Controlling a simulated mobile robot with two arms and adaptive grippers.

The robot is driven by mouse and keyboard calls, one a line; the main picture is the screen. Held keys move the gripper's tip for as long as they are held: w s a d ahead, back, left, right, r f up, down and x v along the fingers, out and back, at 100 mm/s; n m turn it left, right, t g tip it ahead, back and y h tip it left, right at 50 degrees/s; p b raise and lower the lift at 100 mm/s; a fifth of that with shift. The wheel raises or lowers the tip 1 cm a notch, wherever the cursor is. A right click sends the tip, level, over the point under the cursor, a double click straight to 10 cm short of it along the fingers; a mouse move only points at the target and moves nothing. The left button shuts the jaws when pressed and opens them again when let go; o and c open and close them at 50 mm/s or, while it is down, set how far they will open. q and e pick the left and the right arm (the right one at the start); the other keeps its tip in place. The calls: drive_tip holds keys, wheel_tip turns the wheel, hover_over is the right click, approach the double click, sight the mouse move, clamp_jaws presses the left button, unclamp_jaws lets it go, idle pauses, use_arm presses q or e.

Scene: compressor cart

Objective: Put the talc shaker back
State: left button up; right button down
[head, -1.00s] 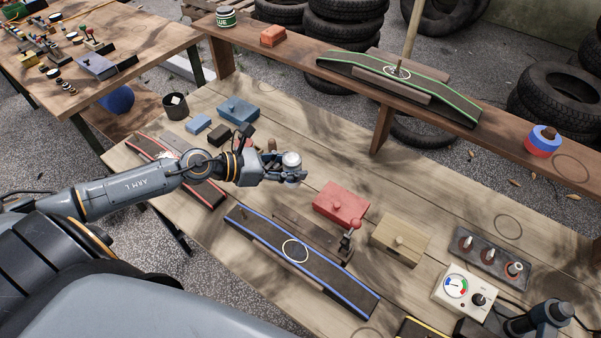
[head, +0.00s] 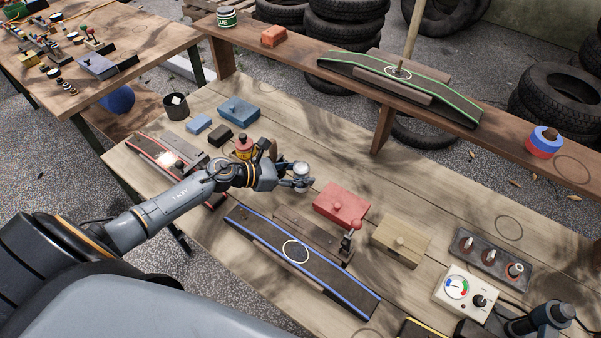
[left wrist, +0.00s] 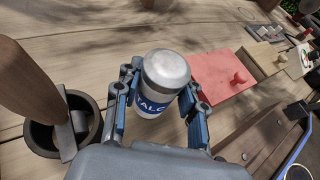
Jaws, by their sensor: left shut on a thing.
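The talc shaker (left wrist: 158,92) is a white can with a grey domed lid and a blue band lettered TALC. My left gripper (head: 301,178) is shut on it, with fingers on both sides of the can in the left wrist view. In the head view the shaker (head: 301,168) shows small, above the bench planks left of the red box (head: 340,205). I cannot tell whether its base touches the wood. My right gripper's fingers do not show.
A blue-edged strip with a pale ring (head: 295,251) lies in front. A dark pot (left wrist: 40,141) is left of the gripper in the wrist view. A bare outlined circle (head: 508,226) marks the bench's right.

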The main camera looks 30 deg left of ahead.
use_arm(q)
drive_tip(key=shift+f, duration=0.1)
drive_tip(key=o, duration=1.2)
drive_tip(key=shift+r, duration=0.2)
drive_tip(key=shift+b+v, duration=1.4)
drive_tip(key=shift+v, duration=4.6)
